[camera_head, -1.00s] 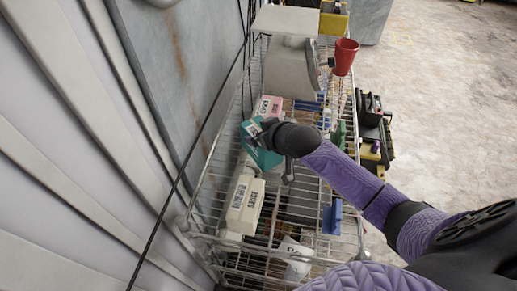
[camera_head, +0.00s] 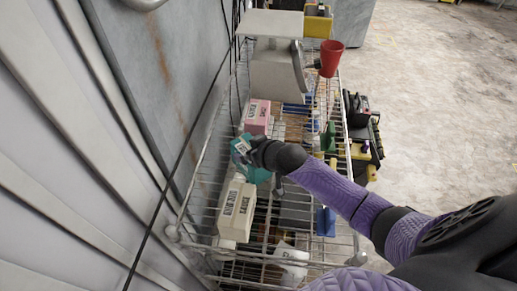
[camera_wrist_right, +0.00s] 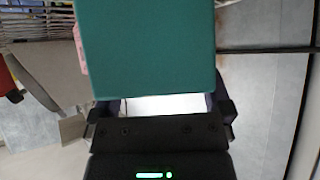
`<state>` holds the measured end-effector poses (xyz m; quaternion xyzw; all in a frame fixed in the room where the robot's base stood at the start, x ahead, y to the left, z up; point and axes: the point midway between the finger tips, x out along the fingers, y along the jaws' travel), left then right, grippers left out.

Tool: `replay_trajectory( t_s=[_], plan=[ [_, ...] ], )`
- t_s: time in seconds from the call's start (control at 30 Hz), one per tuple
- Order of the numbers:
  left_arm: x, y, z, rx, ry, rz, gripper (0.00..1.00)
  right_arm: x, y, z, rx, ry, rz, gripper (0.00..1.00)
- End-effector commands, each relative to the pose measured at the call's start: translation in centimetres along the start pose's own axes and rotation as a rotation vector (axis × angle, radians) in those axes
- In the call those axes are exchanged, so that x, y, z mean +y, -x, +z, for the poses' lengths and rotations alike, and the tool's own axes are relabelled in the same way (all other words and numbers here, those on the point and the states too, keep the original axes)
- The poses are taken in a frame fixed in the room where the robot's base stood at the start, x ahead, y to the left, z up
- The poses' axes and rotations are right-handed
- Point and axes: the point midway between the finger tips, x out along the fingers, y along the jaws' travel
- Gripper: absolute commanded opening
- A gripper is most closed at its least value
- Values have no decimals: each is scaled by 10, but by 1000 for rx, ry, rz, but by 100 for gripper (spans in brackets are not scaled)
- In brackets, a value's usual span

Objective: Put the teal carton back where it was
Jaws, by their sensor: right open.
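The teal carton (camera_head: 258,176) stands on the wire rack in the head view, between the pink carton and the cream cartons. My right gripper (camera_head: 250,152) is at its upper part and covers some of it. In the right wrist view the carton (camera_wrist_right: 150,50) fills the upper middle, directly in front of my right gripper (camera_wrist_right: 163,105). The jaws are open, with one finger toward each side of the carton. Whether they touch it cannot be told. The carton's base is hidden. My left gripper does not show.
The wire rack (camera_head: 196,208) runs along a grey wall on the left. A pink carton (camera_head: 258,118) stands behind the teal one, and cream cartons (camera_head: 237,212) stand in front. A grey scale-like device (camera_head: 275,75) and a red cup (camera_head: 331,58) are farther back.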

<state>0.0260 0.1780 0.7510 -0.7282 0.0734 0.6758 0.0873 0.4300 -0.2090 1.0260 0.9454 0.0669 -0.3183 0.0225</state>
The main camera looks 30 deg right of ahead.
Motion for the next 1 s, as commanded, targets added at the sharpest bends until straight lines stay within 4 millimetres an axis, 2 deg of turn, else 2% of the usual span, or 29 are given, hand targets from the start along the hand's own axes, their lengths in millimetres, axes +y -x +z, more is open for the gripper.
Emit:
replay_trajectory(
  t_s=[0.4,0.5,0.63,1.0],
  plan=[
    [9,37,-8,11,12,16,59,0,94,-2,-4,2,-1,100],
    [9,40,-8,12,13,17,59,0,109,-1,-2,0,0,100],
    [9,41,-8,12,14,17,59,0,116,0,-1,1,0,100],
    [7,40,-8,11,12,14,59,0,116,0,-1,0,0,100]
  ],
)
